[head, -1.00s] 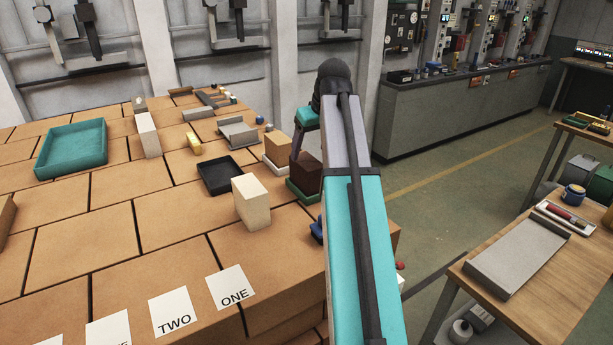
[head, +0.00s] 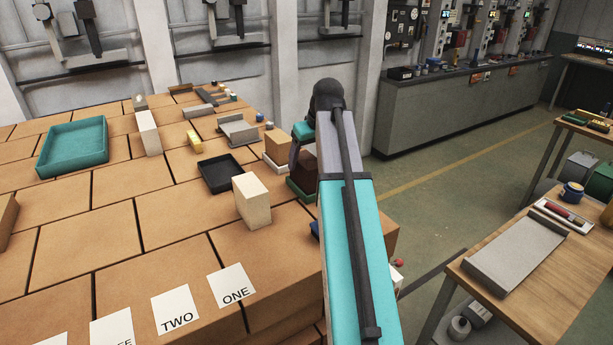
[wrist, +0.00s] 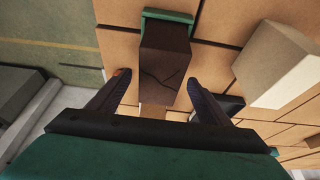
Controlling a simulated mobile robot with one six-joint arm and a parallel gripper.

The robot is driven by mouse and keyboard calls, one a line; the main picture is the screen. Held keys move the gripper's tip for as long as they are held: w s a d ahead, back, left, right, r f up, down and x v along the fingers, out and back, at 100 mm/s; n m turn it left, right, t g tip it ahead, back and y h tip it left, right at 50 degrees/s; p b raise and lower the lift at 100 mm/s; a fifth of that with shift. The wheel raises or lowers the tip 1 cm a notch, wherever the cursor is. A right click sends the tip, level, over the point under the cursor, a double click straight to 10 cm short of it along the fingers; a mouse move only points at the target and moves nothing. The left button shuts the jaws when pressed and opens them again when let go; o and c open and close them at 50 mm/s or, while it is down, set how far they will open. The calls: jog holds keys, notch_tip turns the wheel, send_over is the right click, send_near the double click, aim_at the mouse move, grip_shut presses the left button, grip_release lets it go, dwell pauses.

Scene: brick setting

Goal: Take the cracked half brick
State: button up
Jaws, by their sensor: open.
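The cracked half brick (wrist: 166,62) is dark brown, with a thin dark crack line on its face in the wrist view. It stands in a small green tray (wrist: 168,15). In the head view the brick (head: 307,162) and its green tray (head: 296,192) are partly hidden by my arm. My gripper (wrist: 158,78) is open, with one finger on each side of the brick's near end in the wrist view. I see a gap at the left finger; whether the right finger touches is unclear. In the head view the fingertips are mostly hidden.
A tan brick (head: 277,148) on a white tray stands close behind the dark brick. A tall cream block (head: 251,199) and a black tray (head: 234,183) are to its left. A teal tray (head: 72,148) lies far left. The brick surface around the paper labels (head: 175,310) is clear.

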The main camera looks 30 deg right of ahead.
jog(key=shift+f, duration=0.1)
jog(key=shift+p+x, duration=1.15)
jog(key=shift+x, duration=0.7)
jog(key=shift+w+f, duration=0.25)
jog(key=shift+f, duration=0.35)
jog(key=shift+f, duration=0.25)
jog(key=c, duration=1.6)
